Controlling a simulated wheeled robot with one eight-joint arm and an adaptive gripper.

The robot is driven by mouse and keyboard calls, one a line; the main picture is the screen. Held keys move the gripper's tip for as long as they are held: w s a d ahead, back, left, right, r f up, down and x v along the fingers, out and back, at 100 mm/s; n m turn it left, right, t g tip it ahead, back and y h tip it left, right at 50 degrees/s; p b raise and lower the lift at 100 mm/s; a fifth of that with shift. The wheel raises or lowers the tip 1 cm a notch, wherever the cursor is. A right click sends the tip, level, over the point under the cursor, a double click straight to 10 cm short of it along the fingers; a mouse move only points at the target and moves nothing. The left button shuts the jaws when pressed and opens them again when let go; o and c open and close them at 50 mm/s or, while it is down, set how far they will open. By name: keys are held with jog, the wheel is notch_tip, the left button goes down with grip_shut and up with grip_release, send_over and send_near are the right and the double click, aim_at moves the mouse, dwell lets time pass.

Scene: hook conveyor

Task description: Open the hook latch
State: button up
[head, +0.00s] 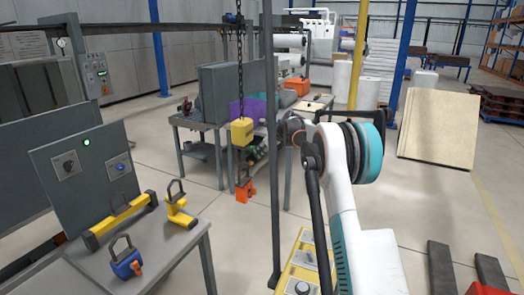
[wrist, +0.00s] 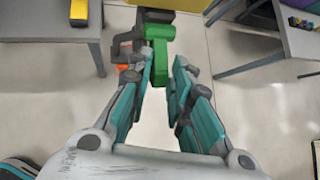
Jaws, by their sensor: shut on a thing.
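A yellow hoist block (head: 242,132) hangs on a dark chain (head: 239,70) in the head view, with a dark hook and an orange piece (head: 245,191) below it. In the wrist view, a green latch piece (wrist: 160,32) projects from the dark hook (wrist: 124,48) below the yellow block (wrist: 172,5). My gripper (wrist: 163,62) is shut on the green piece, whose lower end lies between the fingertips. The orange piece (wrist: 122,70) shows left of the fingers. In the head view, my gripper is partly hidden behind a dark upright post.
A left table (head: 165,245) holds a control panel (head: 88,165), a yellow bar, and blue and yellow hook pieces. A cluttered bench stands behind the hook. A yellow control box (head: 300,265) is close in front.

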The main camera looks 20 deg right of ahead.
jog(key=shift+d+r+g+h+p, duration=0.25)
jog(key=shift+r+g+h+p, duration=0.25)
jog(key=shift+r+g+p, duration=0.5)
jog(key=shift+r+p, duration=0.15)
jog(key=shift+p, duration=0.25)
jog(key=shift+w+a+r+n+g+h+p, duration=0.2)
jog(key=shift+r+g+h+p, duration=0.25)
jog(key=shift+p, duration=0.45)
jog(key=shift+w+a+r+n+g+h+p, duration=0.15)
jog(key=shift+r+g+p, duration=0.1)
jog(key=shift+r+p, duration=0.45)
jog(key=shift+c, duration=0.3)
jog(key=shift+o, duration=0.6)
jog(key=shift+s+d+p, duration=0.1)
jog(key=shift+d+p, duration=0.15)
jog(key=shift+p, duration=0.25)
jog(key=shift+o, duration=0.2)
